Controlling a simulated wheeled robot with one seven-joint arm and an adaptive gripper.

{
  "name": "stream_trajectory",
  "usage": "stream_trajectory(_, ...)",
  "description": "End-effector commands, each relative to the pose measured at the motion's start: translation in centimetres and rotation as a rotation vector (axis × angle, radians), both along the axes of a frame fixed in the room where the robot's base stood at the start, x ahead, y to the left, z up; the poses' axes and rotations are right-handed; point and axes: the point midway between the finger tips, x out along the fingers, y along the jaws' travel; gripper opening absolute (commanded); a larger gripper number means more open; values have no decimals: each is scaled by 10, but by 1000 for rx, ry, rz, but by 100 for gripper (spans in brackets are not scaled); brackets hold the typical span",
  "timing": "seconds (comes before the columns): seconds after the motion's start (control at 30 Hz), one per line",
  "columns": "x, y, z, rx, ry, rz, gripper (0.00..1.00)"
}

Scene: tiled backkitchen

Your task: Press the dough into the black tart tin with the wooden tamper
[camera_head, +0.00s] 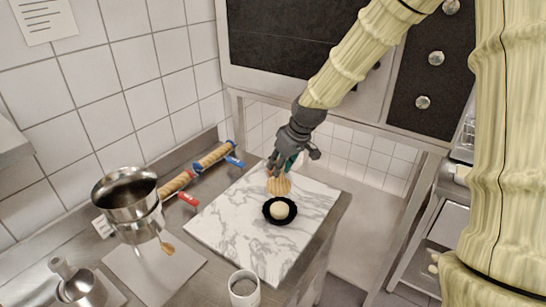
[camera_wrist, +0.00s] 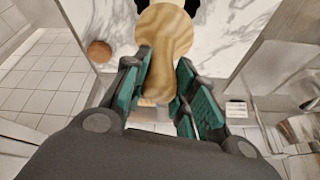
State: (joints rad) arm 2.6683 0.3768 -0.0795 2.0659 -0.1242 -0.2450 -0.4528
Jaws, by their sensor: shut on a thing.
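The black tart tin (camera_head: 267,215) lies on the marble slab, with a pale round ball of dough (camera_head: 280,211) in it. My gripper (camera_head: 284,168) is shut on the wooden tamper (camera_head: 279,185), whose broad round end hangs just above and behind the tin in the head view. The tamper appears apart from the dough, though the exact gap is hard to tell. In the wrist view the tamper (camera_wrist: 163,40) is between the teal finger pads of my gripper (camera_wrist: 160,88). It hides the dough and most of the tin; black edges of the tin (camera_wrist: 192,6) show at the top.
The marble slab (camera_head: 230,222) is otherwise clear. A metal pot (camera_head: 135,205) stands left, near wooden rolls with red and blue ends (camera_head: 213,156). A white mug (camera_head: 244,289) stands at the front. A small brown round thing (camera_wrist: 100,51) shows in the wrist view.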

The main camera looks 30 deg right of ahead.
Motion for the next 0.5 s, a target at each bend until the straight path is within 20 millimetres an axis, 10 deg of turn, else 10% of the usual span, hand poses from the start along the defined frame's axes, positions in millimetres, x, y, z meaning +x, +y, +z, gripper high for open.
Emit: stream_trajectory(0.5,1,0,-30,1,1,0,0)
